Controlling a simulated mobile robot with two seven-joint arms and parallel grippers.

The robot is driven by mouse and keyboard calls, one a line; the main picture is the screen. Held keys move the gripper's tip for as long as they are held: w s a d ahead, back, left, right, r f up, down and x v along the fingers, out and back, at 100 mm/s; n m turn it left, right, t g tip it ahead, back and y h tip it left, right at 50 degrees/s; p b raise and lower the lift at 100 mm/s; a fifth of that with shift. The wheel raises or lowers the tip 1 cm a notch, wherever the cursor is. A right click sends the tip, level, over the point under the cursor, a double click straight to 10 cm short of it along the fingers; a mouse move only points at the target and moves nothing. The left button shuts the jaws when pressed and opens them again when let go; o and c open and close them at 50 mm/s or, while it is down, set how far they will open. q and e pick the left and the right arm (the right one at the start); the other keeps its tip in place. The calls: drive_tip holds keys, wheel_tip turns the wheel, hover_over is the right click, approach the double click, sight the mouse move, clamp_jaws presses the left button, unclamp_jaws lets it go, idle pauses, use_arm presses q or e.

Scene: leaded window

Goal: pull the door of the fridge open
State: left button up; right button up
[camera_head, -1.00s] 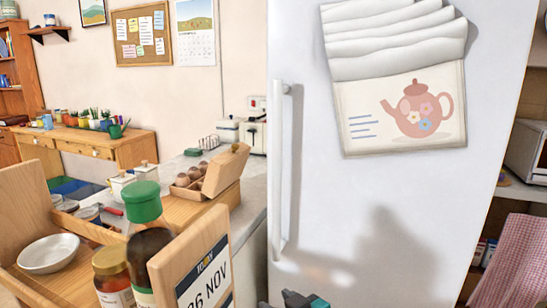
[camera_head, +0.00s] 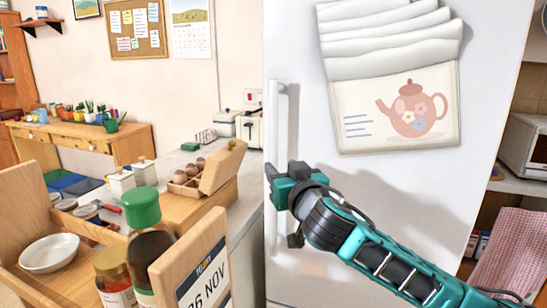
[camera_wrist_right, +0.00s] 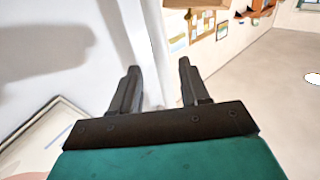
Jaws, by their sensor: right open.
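The white fridge door (camera_head: 400,195) fills the right half of the head view and looks shut. Its long white vertical handle (camera_head: 272,240) runs along the door's left edge. My right gripper (camera_head: 277,190) is at the handle's middle height, hiding part of it, with its arm coming in from the lower right. In the right wrist view the two dark fingers (camera_wrist_right: 158,70) are open and apart. A white upright bar, seemingly the handle (camera_wrist_right: 153,40), shows between the fingertips; I cannot tell whether they touch it. My left gripper is not in view.
A teapot-print towel or bag (camera_head: 395,105) is on the fridge door. A wooden tray with jars and a green-capped bottle (camera_head: 144,207) stands at lower left, near a calendar block (camera_head: 205,270). A pink checked cloth (camera_head: 507,255) hangs at right.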

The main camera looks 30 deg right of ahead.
sight(275, 161)
drive_tip(key=w, duration=0.4)
drive_tip(key=w+d, duration=0.1)
drive_tip(key=w, duration=0.1)
drive_tip(key=shift+w+p, duration=0.3)
drive_tip(key=shift+p, duration=0.05)
clamp_jaws()
idle(0.3)
